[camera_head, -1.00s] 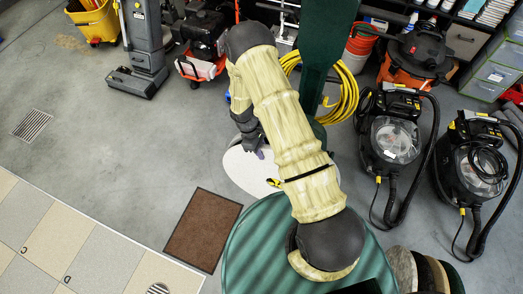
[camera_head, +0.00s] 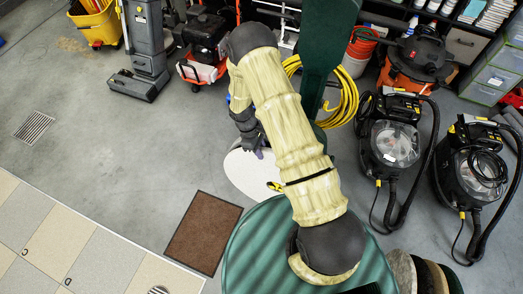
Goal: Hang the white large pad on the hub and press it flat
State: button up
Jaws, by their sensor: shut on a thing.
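The white large pad (camera_head: 243,174) is a pale round disc in the middle of the view, and my arm covers its right part. My gripper (camera_head: 259,153) is at the pad's upper edge, partly hidden by my arm, with a small purple fingertip showing. It is shut on the pad. I cannot tell how far the pad is above the floor. I cannot make out the hub; it may be hidden behind my arm.
Two black floor machines (camera_head: 391,144) with hoses stand at right. Several round pads (camera_head: 404,270) stand at the lower right. A brown mat (camera_head: 203,231) lies left of the pad. A yellow hose (camera_head: 345,102) hangs behind.

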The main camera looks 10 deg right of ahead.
jog(key=shift+w+a+r+p, duration=0.1)
jog(key=shift+w+r+p, duration=0.25)
jog(key=shift+r, duration=0.3)
jog(key=shift+w+a+r+p, duration=0.1)
jog(key=shift+w+r+p, duration=0.2)
jog(key=shift+r, duration=0.35)
jog(key=o, duration=0.8)
jog(key=shift+o, duration=0.2)
jog(key=shift+s+f, duration=0.1)
jog(key=b+v, duration=0.3)
jog(key=v, duration=1.4)
jog(key=shift+a+b, duration=0.15)
jog(key=shift+b, duration=0.2)
